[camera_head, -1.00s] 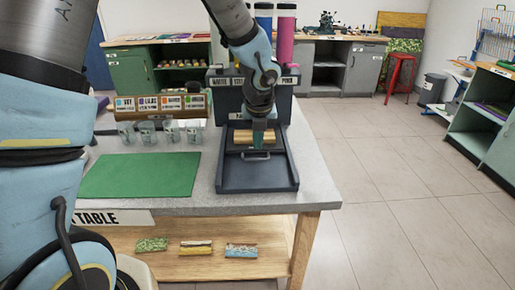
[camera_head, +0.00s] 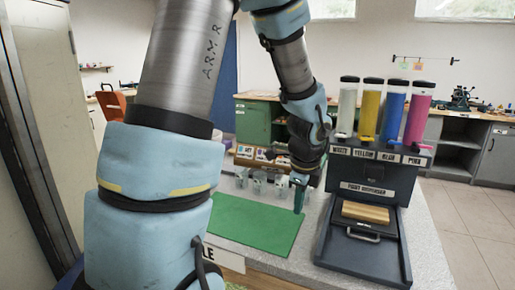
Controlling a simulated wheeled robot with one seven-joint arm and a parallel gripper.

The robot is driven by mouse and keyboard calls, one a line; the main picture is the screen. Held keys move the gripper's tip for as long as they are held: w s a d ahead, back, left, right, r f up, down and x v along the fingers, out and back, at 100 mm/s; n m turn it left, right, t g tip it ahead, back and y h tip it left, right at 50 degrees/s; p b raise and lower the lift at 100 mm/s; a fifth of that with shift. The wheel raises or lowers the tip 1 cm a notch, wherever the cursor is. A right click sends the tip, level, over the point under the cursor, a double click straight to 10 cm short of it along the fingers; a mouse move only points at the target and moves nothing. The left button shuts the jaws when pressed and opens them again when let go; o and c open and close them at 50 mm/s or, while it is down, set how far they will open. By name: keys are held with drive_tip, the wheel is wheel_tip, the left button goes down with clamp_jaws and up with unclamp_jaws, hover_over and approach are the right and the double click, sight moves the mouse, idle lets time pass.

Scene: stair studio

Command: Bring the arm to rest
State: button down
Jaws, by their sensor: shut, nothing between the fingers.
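My arm reaches over the table from the upper left. My gripper (camera_head: 299,198) points down above the right part of the green mat (camera_head: 245,221), left of the paint dispenser. It is shut with nothing in it. The gap between the fingertips and the mat is hard to judge.
The dark dispenser (camera_head: 338,236) holds white, yellow, blue and pink tubes (camera_head: 417,117). A wooden block (camera_head: 366,212) lies in its tray. Several clear cups (camera_head: 259,183) stand behind the mat, before a labelled rack (camera_head: 250,153). The grey tabletop (camera_head: 428,250) is bare at right.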

drive_tip(key=s+a+r+n, duration=0.1)
drive_tip(key=s+a+n, duration=0.2)
drive_tip(key=a+n, duration=0.6)
drive_tip(key=s+a+r+n, duration=0.1)
drive_tip(key=s+a+n, duration=0.2)
drive_tip(key=a+n, duration=0.6)
drive_tip(key=n, duration=0.4)
drive_tip(key=shift+n+g, duration=0.4)
